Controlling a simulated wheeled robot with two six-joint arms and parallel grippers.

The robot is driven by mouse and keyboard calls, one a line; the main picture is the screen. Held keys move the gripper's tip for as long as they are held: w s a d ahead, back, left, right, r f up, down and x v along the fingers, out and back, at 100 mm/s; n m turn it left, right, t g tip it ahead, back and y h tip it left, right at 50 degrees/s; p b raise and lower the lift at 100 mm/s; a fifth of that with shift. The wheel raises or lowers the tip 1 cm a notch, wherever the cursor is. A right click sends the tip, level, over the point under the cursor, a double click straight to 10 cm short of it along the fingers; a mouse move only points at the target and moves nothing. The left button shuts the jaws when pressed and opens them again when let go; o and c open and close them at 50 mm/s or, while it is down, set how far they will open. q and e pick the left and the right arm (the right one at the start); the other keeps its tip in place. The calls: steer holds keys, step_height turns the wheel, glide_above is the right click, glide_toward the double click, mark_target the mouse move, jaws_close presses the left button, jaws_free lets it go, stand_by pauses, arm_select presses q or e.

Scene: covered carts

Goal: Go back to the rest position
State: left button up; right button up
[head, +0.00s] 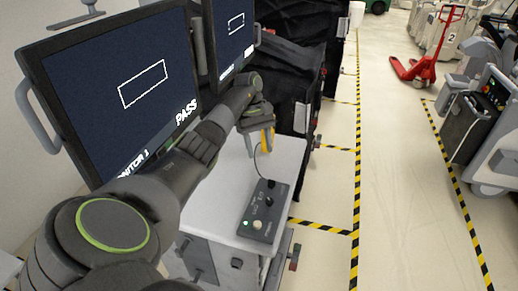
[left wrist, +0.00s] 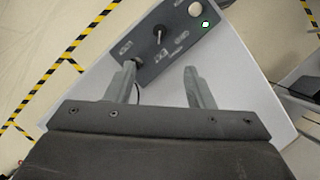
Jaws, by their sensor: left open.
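My left arm reaches in from the left in the head view, across the front of the monitors. My left gripper (head: 262,118) is above the far part of a white cart top (head: 221,178). In the left wrist view, my left gripper (left wrist: 160,84) has its two fingers apart with nothing between them. A dark control box (head: 264,211) with knobs and a lit green lamp lies on the cart top. The box also shows in the left wrist view (left wrist: 172,46), beyond the fingertips. My right gripper is not in view.
A monitor (head: 95,85) reading PASS stands at the left, with a second monitor (head: 232,32) behind it. Black covered carts (head: 285,80) stand past the white cart. A red pallet jack (head: 425,65) is at the back right. The striped floor lane (head: 390,180) is clear.

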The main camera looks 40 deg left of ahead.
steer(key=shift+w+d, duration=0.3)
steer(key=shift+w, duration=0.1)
